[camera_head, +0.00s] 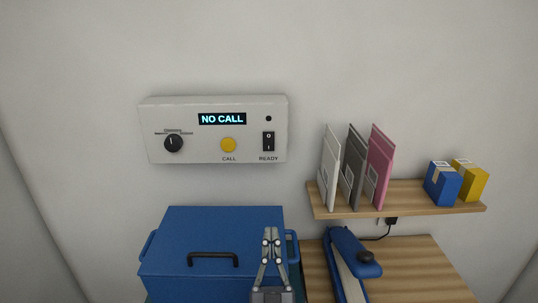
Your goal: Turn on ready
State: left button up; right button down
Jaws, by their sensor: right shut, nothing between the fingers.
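A pale control panel (213,151) is on the wall at upper left. Its display (222,119) reads "NO CALL". The black READY rocker switch (268,141), marked O above and I below, is at the panel's right side under a small dark indicator dot (268,118). A yellow CALL button (228,145) and a black knob (173,143) are to its left. My right gripper (271,232) points upward below the panel, shut and empty, apart from the switch. It is in front of the blue box's right part. My left gripper is not in view.
A blue box (225,226) with a black handle stands below the panel. A blue device with a black knob (346,255) is on the wooden counter (415,275). A shelf (410,203) at right holds several envelopes and two small boxes.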

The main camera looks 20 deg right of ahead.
jog(key=p, duration=0.6)
send_near(269, 140)
notch_tip(269, 140, up, 4)
jog(key=shift+w+d+f, duration=0.15)
jog(key=shift+w+d, duration=0.05)
jog(key=shift+w, duration=0.65)
jog(key=shift+w+d+f, duration=0.15)
jog(key=shift+w+d, duration=0.1)
jog(key=shift+w, duration=0.65)
jog(key=f+b, duration=0.1)
jog(key=b, duration=0.3)
jog(key=shift+w+d+t, duration=0.15)
jog(key=shift+w+t, duration=0.25)
jog(key=shift+r+p, duration=0.25)
jog(key=shift+p, duration=0.1)
jog(key=s+a+f, duration=0.2)
jog(key=s+a, duration=0.2)
jog(key=s, duration=0.9)
jog(key=shift+s, duration=0.3)
